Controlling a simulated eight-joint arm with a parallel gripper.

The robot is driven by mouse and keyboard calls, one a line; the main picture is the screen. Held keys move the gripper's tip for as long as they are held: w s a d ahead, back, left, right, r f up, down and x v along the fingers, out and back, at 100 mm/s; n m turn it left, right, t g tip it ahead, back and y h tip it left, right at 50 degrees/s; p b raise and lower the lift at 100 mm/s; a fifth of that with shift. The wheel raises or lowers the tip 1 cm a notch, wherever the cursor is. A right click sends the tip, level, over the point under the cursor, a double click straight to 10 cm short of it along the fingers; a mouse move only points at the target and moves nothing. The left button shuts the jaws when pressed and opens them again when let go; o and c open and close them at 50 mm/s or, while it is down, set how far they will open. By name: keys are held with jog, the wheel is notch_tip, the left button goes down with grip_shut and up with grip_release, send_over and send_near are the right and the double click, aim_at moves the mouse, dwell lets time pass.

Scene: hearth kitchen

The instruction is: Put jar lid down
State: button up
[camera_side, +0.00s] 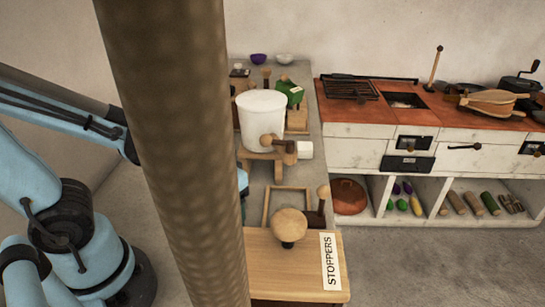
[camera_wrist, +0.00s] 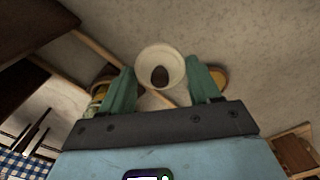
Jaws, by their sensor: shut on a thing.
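My gripper (camera_wrist: 160,76) shows in the wrist view with its two teal fingers on either side of a round cream thing with a dark oval middle, which I take to be the jar lid (camera_wrist: 144,58). The fingers are shut on it. A pale floor or counter surface lies behind it, and I cannot tell how high it is held. In the side view the brown post hides my gripper and the lid.
A wooden board (camera_side: 275,262) with a STOPPERS label (camera_side: 330,261) carries a round-topped wooden stopper (camera_side: 289,223). A wooden frame (camera_side: 287,189) lies behind it. A small white cylinder (camera_side: 305,150) sits beside the jar. A green thing (camera_side: 288,92) stands behind. A stove unit (camera_side: 358,133) is at right.

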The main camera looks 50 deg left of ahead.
aim_at(229, 244)
jog(key=shift+f, duration=3.1)
jog(key=shift+f, duration=0.1)
jog(key=o, duration=1)
jog(key=shift+r, duration=6.05)
jog(key=w+a+t, duration=0.1)
jog(key=w+t, duration=0.1)
jog(key=w+a+r+m+t, duration=0.1)
jog(key=w+t, duration=0.1)
jog(key=w+a+m+t, duration=0.1)
jog(key=w+a+t, duration=0.1)
jog(key=t, duration=0.1)
jog(key=shift+w+a+r, duration=0.1)
jog(key=shift+w+r, duration=0.05)
jog(key=shift+r, duration=0.1)
